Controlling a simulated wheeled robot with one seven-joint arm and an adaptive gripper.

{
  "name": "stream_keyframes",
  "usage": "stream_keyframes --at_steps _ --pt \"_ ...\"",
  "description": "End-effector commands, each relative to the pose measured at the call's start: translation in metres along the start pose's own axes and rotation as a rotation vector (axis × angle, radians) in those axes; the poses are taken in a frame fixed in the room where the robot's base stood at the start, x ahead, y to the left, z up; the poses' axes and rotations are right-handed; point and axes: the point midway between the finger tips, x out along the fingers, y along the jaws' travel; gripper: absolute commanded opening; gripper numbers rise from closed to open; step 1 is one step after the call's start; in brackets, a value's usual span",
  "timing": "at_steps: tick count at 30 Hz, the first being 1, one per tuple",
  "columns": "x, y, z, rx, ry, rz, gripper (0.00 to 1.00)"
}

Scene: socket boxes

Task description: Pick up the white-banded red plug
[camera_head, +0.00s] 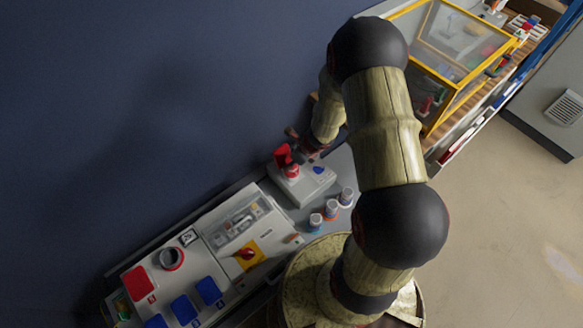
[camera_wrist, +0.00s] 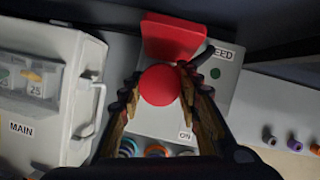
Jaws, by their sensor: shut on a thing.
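The red plug (camera_wrist: 159,86) shows from above as a round red top between the two fingers of my gripper (camera_wrist: 159,80) in the wrist view. The fingers are shut on its sides. No white band can be made out on it from this angle. It sits over a light grey socket box (camera_wrist: 152,122), with a raised red flap (camera_wrist: 173,38) just behind it. In the head view the red plug (camera_head: 291,170) is at the grey box (camera_head: 303,190), beside my gripper (camera_head: 306,155), which is small and dark there. I cannot tell whether the plug is seated or lifted.
Several small capped cylinders (camera_head: 331,208) stand in front of the box. A larger grey panel (camera_head: 205,255) with blue and red lids and a red-yellow switch (camera_head: 246,254) is at left. A yellow-framed clear case (camera_head: 450,50) stands at upper right. A dark wall (camera_head: 130,120) rises behind.

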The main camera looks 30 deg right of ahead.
Motion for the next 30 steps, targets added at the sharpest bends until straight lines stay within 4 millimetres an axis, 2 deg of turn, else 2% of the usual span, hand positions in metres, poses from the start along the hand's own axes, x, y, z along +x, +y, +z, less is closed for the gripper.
stream_keyframes --at_steps 7,14,19,25,30 --pt "0.000 0.000 0.000 0.000 0.000 0.000 0.05" --pt "-0.001 0.000 0.001 0.000 -0.001 0.000 0.05" --pt "-0.008 -0.001 0.004 -0.001 -0.002 -0.001 0.05" --pt "-0.034 -0.001 0.015 -0.001 -0.003 -0.002 0.05" --pt "-0.075 0.006 0.002 0.001 -0.003 -0.004 0.05"
